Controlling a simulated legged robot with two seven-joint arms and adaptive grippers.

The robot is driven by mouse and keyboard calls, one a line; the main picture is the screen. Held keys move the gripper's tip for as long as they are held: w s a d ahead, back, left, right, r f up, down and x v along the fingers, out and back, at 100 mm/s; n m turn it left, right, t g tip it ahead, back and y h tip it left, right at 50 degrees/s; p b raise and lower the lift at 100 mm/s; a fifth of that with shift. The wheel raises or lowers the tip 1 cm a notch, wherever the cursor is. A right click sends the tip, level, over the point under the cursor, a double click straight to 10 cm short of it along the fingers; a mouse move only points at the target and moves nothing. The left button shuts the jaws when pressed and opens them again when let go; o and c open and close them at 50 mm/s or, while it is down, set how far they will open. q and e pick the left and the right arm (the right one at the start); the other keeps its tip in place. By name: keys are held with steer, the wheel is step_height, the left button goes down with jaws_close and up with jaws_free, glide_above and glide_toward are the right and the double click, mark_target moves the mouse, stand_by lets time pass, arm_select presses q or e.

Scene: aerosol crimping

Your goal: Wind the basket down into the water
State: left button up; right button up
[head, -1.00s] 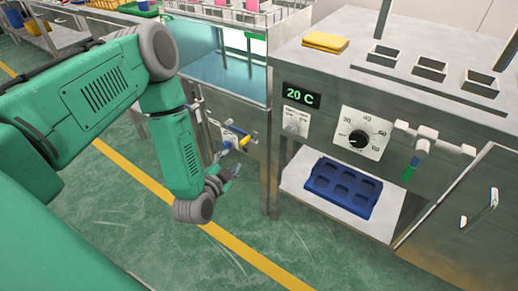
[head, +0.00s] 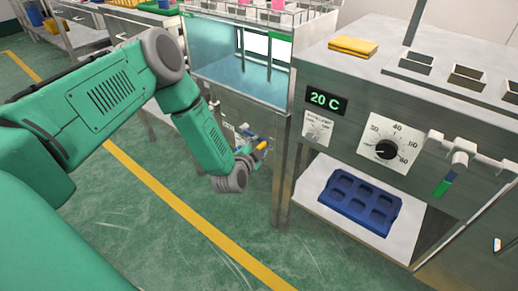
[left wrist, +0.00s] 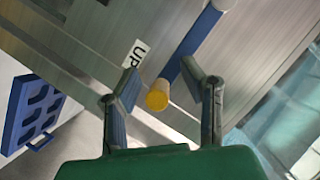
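My left gripper (head: 257,150) is at the crank on the front of the water tank (head: 236,62). In the left wrist view its two fingers (left wrist: 164,88) are open. The crank's blue handle (left wrist: 193,42) with a yellow end (left wrist: 157,97) lies between or just beyond them; I cannot tell whether they touch it. In the head view the yellow end (head: 262,145) shows beside the fingers, which hide much of the crank. The wire basket (head: 262,14) with pink and purple items is above the tank, cut off by the top edge. My right gripper is out of view.
A steel bench with a 20 C display (head: 325,100) and a dial (head: 386,149) stands right of the tank. A blue tray (head: 358,199) lies on its lower shelf. An UP label (left wrist: 135,53) is near the handle. The green floor in front is clear.

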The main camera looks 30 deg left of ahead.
arm_select(q)
steer(key=shift+d+r, duration=0.1)
steer(key=shift+d, duration=0.1)
steer(key=shift+d+r, duration=0.15)
steer(key=shift+d, duration=0.15)
steer(key=c, duration=0.7)
steer(key=shift+d, duration=0.25)
jaws_close()
steer(key=shift+a+r, duration=0.1)
steer(key=shift+a, duration=0.25)
steer(key=shift+p, duration=0.3)
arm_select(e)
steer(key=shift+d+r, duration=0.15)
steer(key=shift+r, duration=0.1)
arm_select(q)
steer(key=shift+d+r, duration=0.1)
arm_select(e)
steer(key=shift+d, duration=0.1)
